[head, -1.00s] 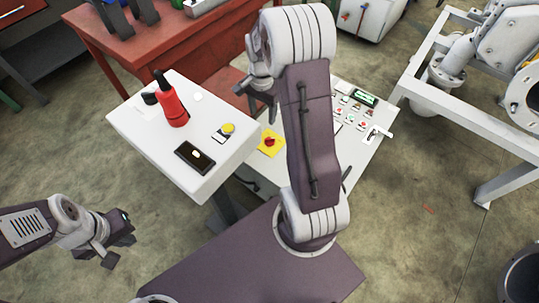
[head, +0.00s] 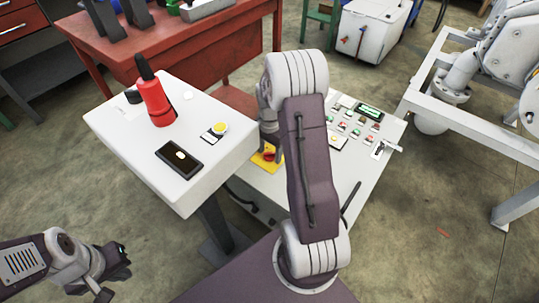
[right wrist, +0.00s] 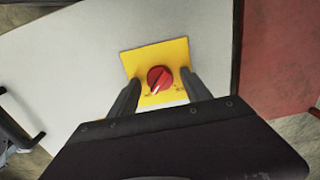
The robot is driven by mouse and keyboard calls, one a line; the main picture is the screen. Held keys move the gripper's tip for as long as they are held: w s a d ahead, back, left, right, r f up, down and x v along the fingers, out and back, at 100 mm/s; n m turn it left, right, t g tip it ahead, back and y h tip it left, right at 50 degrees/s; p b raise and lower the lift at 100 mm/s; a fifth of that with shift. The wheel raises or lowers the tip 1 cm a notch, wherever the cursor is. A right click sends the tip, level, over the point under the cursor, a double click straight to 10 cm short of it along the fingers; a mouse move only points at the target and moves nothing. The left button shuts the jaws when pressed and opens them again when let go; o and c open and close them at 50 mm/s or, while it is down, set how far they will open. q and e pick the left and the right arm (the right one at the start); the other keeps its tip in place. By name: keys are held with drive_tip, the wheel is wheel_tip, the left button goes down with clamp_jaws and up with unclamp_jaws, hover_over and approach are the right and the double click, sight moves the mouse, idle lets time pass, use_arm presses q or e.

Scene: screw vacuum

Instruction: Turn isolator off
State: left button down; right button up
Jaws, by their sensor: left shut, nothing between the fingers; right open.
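The isolator is a red rotary knob (right wrist: 160,79) on a yellow square plate (right wrist: 178,55), set on a light grey panel. A white pointer mark shows on the knob, slanting toward the lower left in the right wrist view. My right gripper (right wrist: 160,90) is open, with one finger on each side of the knob; I cannot tell whether they touch it. In the head view the yellow plate (head: 260,161) is partly hidden behind my right gripper (head: 270,140). My left gripper (head: 114,279) is shut and empty at the lower left, far from the panel.
The control panel (head: 355,170) carries several buttons, a green display (head: 369,111) and a white lever (head: 387,148). A red table (head: 200,50) stands behind.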

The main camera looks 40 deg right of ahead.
clamp_jaws()
drive_tip(key=shift+r+n+p, duration=0.2)
drive_tip(key=shift+n+p, duration=0.2)
drive_tip(key=shift+p, duration=0.3)
drive_tip(key=n+p, duration=0.7)
drive_tip(key=p, duration=0.1)
drive_tip(key=shift+r+p, duration=0.1)
drive_tip(key=shift+p, duration=0.25)
drive_tip(key=n+p, duration=0.4)
drive_tip(key=n, duration=0.1)
drive_tip(key=shift+n, duration=0.4)
drive_tip(key=shift+f+n+p, duration=0.15)
drive_tip(key=shift+n+p, duration=0.45)
drive_tip(key=shift+n, duration=0.45)
drive_tip(key=shift+f+n+p, duration=0.1)
drive_tip(key=shift+n+p, duration=0.5)
drive_tip(key=shift+n, duration=0.45)
